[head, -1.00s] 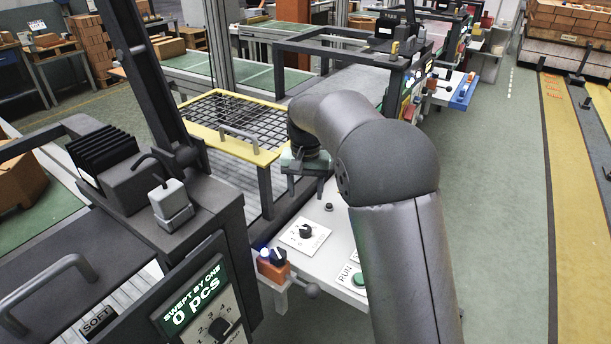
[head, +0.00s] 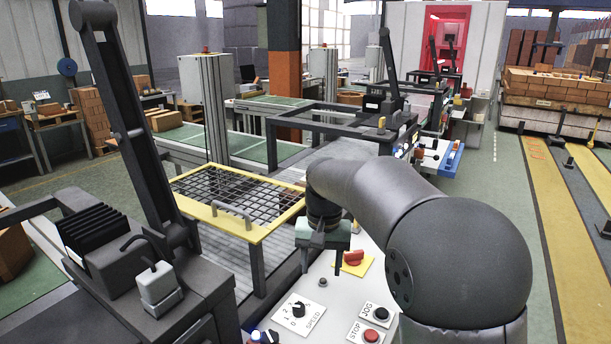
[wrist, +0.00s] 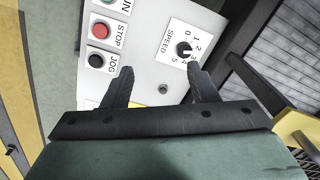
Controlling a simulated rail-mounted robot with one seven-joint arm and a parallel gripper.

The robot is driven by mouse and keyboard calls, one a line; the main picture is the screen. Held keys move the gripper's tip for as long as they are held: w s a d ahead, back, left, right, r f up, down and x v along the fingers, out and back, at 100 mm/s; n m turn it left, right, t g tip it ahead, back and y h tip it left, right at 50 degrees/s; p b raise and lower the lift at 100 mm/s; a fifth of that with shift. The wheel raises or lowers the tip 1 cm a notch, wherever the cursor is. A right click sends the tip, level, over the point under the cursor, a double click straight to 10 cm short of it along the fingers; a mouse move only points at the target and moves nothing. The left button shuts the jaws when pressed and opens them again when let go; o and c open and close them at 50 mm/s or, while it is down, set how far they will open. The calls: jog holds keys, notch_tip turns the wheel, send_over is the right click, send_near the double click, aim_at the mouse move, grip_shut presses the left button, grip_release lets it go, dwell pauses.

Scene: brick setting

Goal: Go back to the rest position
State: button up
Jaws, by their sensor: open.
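My gripper (head: 322,262) hangs above the white control panel (head: 345,315), pointing down. Its two dark fingers are spread apart with nothing between them in the wrist view (wrist: 158,82). The panel carries a SPEED knob (head: 298,310) with a numbered scale, a red STOP button (head: 372,336), a black JOG button (head: 381,314) and a red knob on a yellow plate (head: 353,258). In the wrist view the SPEED knob (wrist: 183,48) lies just beyond the fingertips, and the STOP button (wrist: 100,28) and JOG button (wrist: 98,60) lie to the left. The fingers appear clear of the controls.
A yellow-framed mesh guard (head: 262,232) with a handle stands left of my gripper. A dark machine with a tall post (head: 135,130) fills the left foreground. Another dark frame (head: 330,125) stands beyond. Open green floor (head: 490,230) lies to the right.

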jog(key=s+d+f, duration=0.2)
jog(key=s+d, duration=0.1)
jog(key=s, duration=0.6)
jog(key=s+d+f+n, duration=0.1)
jog(key=s+d, duration=0.3)
jog(key=s, duration=0.5)
jog(key=s+d+f, duration=0.3)
jog(key=s+d, duration=0.1)
jog(key=s, duration=0.5)
jog(key=shift+s+f, duration=0.25)
jog(key=shift+s, duration=0.1)
